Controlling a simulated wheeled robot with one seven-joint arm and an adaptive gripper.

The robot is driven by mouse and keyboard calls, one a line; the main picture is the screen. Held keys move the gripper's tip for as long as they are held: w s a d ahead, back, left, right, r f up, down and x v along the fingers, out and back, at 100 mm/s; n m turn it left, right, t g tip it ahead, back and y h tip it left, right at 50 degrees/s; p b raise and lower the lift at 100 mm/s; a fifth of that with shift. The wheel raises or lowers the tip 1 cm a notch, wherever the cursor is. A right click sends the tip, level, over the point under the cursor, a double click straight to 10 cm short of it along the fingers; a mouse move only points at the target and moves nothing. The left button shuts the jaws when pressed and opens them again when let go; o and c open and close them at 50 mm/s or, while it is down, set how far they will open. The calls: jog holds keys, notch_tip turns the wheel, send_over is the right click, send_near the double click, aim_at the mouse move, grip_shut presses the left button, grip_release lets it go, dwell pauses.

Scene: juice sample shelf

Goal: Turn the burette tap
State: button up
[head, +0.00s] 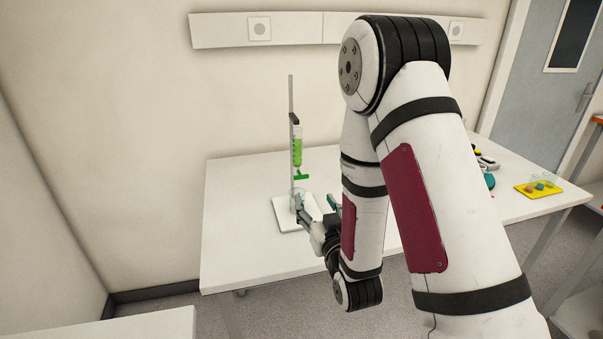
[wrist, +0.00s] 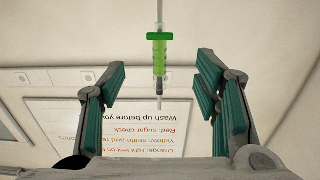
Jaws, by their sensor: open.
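The burette (head: 297,150) hangs upright on a thin stand rod, with green liquid inside. Its green tap (head: 301,176) sits at the lower end, with the handle lying across the tube. In the wrist view, which is upside down, the tap (wrist: 160,37) shows near the top centre, with the burette (wrist: 160,60) below it in the picture. My gripper (head: 318,208) is low over the table, below the tap in the head view. In the wrist view my gripper (wrist: 161,70) is open and empty. The burette appears between its fingers; depth is unclear.
A glass beaker (head: 296,194) stands under the tap on the white stand base (head: 286,222), partly hidden by my gripper. A yellow tray (head: 527,191) with small items lies on the right of the white table (head: 237,190). The table's left part is clear. A sign (wrist: 135,125) hangs behind.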

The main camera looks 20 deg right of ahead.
jog(key=b, duration=0.6)
send_near(302, 177)
jog(key=w, duration=0.3)
jog(key=w+b, duration=0.2)
jog(key=b, duration=0.3)
jog(key=w+b, duration=0.2)
jog(key=b, duration=0.2)
jog(key=shift+w, duration=0.4)
jog(key=shift+w+r, duration=0.1)
jog(key=shift+w, duration=1.2)
jog(key=c, duration=1.2)
